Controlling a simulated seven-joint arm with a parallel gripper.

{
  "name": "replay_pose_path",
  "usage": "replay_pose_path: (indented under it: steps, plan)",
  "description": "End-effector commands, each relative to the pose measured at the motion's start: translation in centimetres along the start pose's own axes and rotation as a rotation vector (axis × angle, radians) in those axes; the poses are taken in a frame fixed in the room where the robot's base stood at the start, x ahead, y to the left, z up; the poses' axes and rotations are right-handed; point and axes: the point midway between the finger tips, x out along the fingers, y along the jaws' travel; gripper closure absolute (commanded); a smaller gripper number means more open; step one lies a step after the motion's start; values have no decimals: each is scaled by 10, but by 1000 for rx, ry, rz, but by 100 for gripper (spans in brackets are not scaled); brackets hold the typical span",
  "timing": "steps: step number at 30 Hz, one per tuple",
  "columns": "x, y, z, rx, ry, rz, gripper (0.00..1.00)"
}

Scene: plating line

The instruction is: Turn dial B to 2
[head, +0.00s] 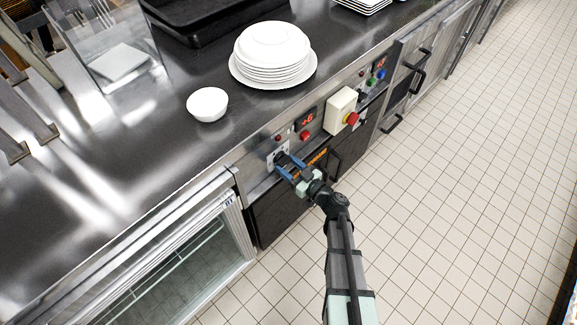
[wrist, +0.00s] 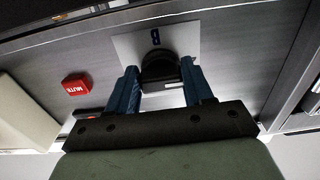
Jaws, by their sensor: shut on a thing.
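Dial B is a round black knob (wrist: 160,66) on a white plate (wrist: 128,45) marked with a blue B, seen in the wrist view. In the head view the plate (head: 271,161) sits on the counter's front panel, and the knob is mostly covered by my gripper. My gripper (head: 285,166) has blue fingers, which lie on either side of the knob in the wrist view (wrist: 161,84). It is shut on the knob. I cannot read any scale numbers or the dial's setting.
A red MUTE button (wrist: 76,85) is beside the dial. A red display (head: 308,118), a red button (head: 305,135) and a cream box with a red stop knob (head: 351,118) lie further right. A bowl (head: 208,104) and stacked plates (head: 272,62) stand on the counter above.

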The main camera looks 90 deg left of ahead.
Motion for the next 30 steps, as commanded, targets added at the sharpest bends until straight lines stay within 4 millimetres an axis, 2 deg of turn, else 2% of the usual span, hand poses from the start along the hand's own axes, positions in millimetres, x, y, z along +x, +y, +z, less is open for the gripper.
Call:
replay_pose_path:
  steps: [3, 4, 11, 22, 26, 30]
  plan:
    - [0, 0, 0, -3, -1, 0, 79]
    - [0, 0, 0, -3, -1, 0, 47]
    - [0, 0, 0, -1, 0, 0, 25]
    - [-6, 0, 0, 0, 0, 1, 23]
    - [-22, 0, -1, 0, -1, 2, 23]
    - [-48, -1, -1, 0, -1, 3, 23]
